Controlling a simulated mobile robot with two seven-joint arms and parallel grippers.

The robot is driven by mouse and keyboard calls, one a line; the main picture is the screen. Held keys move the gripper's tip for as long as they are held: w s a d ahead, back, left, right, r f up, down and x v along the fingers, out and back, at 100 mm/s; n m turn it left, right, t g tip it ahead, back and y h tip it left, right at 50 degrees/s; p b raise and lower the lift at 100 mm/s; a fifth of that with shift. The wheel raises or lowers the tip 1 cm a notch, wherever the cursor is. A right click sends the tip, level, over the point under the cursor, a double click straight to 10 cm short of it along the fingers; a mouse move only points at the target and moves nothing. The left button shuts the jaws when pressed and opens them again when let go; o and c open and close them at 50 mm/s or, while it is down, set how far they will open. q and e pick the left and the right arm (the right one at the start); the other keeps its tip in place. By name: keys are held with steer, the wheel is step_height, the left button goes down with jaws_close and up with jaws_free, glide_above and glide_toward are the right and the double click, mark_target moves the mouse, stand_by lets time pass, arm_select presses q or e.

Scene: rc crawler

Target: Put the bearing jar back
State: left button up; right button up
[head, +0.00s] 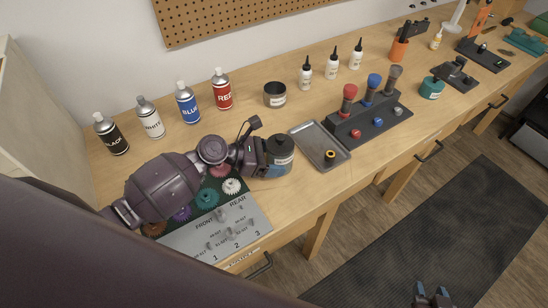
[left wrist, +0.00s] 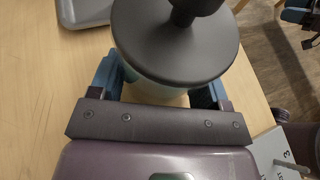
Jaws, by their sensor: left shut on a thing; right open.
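My left gripper (head: 268,158) is shut on a jar (head: 281,147) with a dark grey lid and a pale label, near the bench's front edge. I take this as the bearing jar; its label is too small to read. In the left wrist view the jar's round dark lid (left wrist: 176,52) shows between the two blue fingers, with a dark knob-like part above it. I cannot tell whether the jar touches the bench. My right gripper (head: 433,294) is open and empty, low in the head view, over the floor and away from the bench.
A grey tray (head: 309,137) with a small yellow-and-black part lies just right of the held jar. A dark jar (head: 275,92) stands behind, and a teal jar (head: 431,88) farther right. A driver stand (head: 372,124), white bottles and spray cans line the bench. Bare wood lies behind the tray.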

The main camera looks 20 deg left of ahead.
arm_select(q)
steer(key=shift+f, duration=0.1)
steer(key=o, duration=1)
steer(key=shift+o, duration=0.2)
steer(key=shift+s+a+r, duration=0.1)
steer(key=shift+a+r, duration=0.1)
steer(key=shift+v, duration=3.5)
